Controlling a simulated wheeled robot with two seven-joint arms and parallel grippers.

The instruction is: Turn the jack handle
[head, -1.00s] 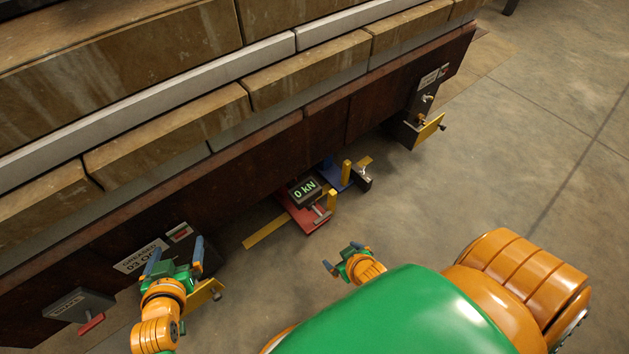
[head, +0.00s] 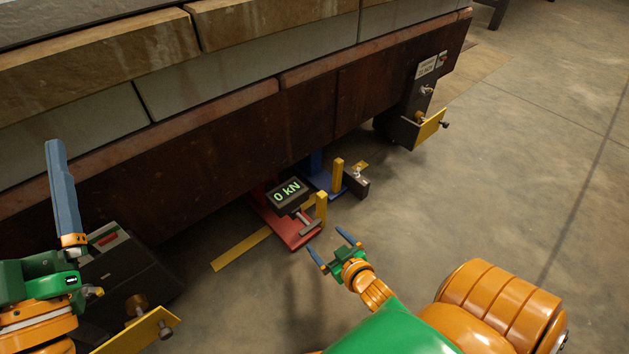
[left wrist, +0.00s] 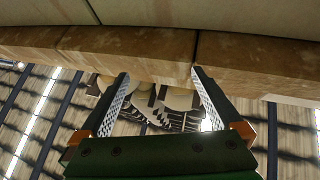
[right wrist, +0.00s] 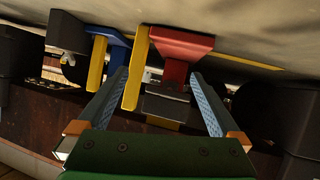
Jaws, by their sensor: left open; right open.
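The red jack (head: 289,231) stands on the floor under the edge of the heavy stack, with a dark readout (head: 287,193) showing 0 kN. A grey T-shaped jack handle (head: 311,227) sticks out at its front beside a yellow post (head: 321,207). My right gripper (head: 331,247) is open and empty, just in front of the handle and apart from it. In the right wrist view the red jack (right wrist: 180,48) is ahead between the fingers; the handle is not clear there. My left gripper (left wrist: 160,76) is open and empty, raised at the left, facing the stack's side.
A blue jack (head: 323,182) with a yellow post (head: 337,174) and a dark box (head: 356,182) stands behind the red one. Dark brackets with yellow plates stand at left (head: 137,332) and right (head: 430,127). The stack's brown beam (head: 230,150) overhangs the jacks. Floor at right is clear.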

